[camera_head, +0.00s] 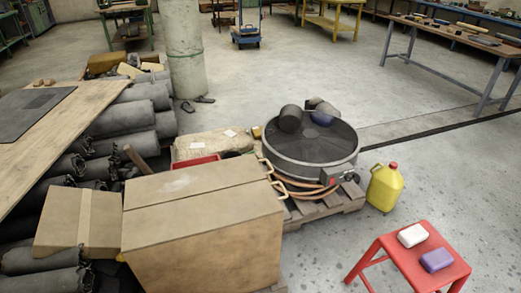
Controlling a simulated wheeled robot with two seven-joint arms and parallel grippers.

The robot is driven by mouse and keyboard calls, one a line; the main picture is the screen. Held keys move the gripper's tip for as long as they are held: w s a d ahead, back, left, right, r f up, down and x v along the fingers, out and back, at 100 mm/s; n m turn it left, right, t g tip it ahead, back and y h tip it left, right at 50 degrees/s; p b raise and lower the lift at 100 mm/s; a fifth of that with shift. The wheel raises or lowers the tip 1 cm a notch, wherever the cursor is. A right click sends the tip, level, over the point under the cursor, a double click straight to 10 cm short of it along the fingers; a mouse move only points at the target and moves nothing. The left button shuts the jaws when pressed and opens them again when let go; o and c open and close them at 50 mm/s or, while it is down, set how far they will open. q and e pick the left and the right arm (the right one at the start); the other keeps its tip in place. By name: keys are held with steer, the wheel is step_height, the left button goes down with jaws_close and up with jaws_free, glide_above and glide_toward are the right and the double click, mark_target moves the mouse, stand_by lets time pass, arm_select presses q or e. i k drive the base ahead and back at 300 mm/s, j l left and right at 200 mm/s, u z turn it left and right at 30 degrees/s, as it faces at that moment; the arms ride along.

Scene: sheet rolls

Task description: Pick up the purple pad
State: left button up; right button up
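The purple pad (437,260) is a small rounded block lying on the seat of a red stool (403,262) at the bottom right. A white pad (412,235) of similar size lies just behind it to the left, with a small gap between them. Neither of my grippers shows in the head view.
A yellow jug (384,188) stands on the floor behind the stool. A large cardboard box (200,235) fills the lower middle. A round black drum (310,150) sits on a wooden pallet (345,198). Open concrete floor lies right of the jug.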

mark_target(433, 262)
steer(key=z, duration=1.75)
